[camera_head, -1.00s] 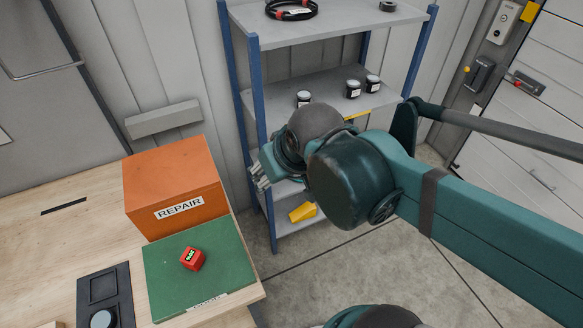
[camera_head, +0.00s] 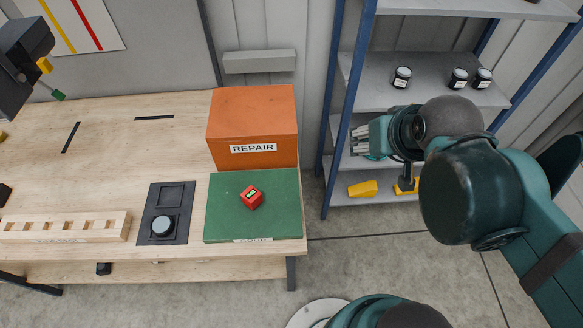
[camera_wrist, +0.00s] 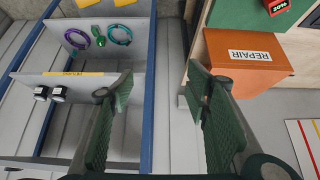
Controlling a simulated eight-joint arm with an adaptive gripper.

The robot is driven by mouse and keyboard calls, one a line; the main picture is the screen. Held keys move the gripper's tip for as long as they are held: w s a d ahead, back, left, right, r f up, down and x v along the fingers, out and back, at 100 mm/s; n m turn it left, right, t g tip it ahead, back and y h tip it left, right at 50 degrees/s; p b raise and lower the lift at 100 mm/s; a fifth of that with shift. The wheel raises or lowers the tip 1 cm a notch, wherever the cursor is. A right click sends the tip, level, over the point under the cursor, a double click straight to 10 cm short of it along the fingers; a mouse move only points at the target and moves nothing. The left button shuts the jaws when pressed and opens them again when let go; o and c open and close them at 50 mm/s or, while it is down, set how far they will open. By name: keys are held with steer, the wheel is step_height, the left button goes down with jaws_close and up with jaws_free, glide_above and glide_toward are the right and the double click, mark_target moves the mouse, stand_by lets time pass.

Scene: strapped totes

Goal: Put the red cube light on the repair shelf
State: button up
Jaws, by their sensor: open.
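The red cube light (camera_head: 252,197) sits on the green mat (camera_head: 222,222) at the right end of the workbench. It also shows at the upper right edge of the wrist view (camera_wrist: 278,6), with a label reading 20%. The orange box marked REPAIR (camera_head: 252,110) stands directly behind the mat; its REPAIR face also shows in the wrist view (camera_wrist: 225,75). My gripper (camera_head: 360,139) is right of the box, in front of the rack. In the wrist view its fingers (camera_wrist: 160,88) are spread wide with nothing between them.
A blue-posted grey rack (camera_head: 365,65) with small jars (camera_head: 402,77) and a yellow object (camera_head: 362,189) stands right of the bench. A black panel with a round knob (camera_head: 163,222) and a slotted wooden block (camera_head: 62,227) lie left of the mat. The bench's middle is mostly clear.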

steer(key=shift+a, duration=0.15)
steer(key=n+g, duration=0.8)
steer(key=n, duration=0.1)
glide_above(249, 193)
steer(key=shift+h, duration=0.4)
steer(key=f, duration=1.9)
steer(key=shift+w, duration=0.4)
steer(key=shift+s+a+f, duration=0.2)
steer(key=shift+f, duration=0.25)
steer(key=shift+s+d+f, duration=0.1)
steer(key=shift+f, duration=1.15)
